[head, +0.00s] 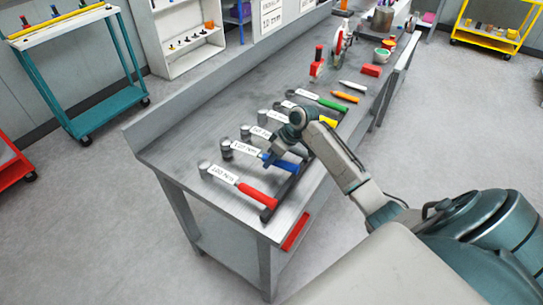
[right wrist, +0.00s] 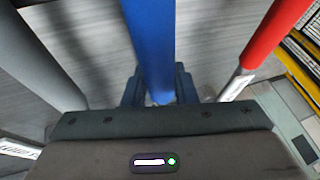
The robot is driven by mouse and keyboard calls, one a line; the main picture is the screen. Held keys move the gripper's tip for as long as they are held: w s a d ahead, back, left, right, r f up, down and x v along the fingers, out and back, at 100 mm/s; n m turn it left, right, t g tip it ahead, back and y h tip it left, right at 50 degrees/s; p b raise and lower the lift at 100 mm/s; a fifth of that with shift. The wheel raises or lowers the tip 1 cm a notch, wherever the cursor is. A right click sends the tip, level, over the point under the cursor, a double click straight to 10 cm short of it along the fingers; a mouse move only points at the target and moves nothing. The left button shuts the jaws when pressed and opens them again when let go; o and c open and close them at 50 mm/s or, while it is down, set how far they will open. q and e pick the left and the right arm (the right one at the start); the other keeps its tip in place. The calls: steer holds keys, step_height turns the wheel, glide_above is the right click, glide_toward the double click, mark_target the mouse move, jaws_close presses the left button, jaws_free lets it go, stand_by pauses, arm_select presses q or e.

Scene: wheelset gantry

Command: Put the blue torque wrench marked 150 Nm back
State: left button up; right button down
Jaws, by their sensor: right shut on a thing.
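The blue torque wrench (head: 284,164) lies in line with the row of wrenches on the grey workbench, its round head to the left and its handle to the right. Its white label is too small to read surely. My right gripper (head: 272,158) is shut on its blue handle. In the right wrist view the blue handle (right wrist: 150,45) runs between the fingers of my right gripper (right wrist: 155,90). I cannot tell whether the wrench touches its support. My left gripper is not in view.
A red-handled wrench (head: 255,194) lies close beside it, nearer the bench's front end. Other labelled wrenches, with yellow and green (head: 331,104) handles, lie on the far side. A dark rail (head: 284,194) runs under the handle ends. The grey bench (head: 165,150) is bare at left.

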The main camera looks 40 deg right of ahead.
steer(key=shift+f, duration=0.55)
stand_by(0.4)
steer(key=c, duration=1.1)
jaws_free()
steer(key=b+v, duration=0.3)
steer(key=v, duration=0.8)
steer(key=shift+s+b, duration=0.1)
steer(key=shift+b, duration=0.3)
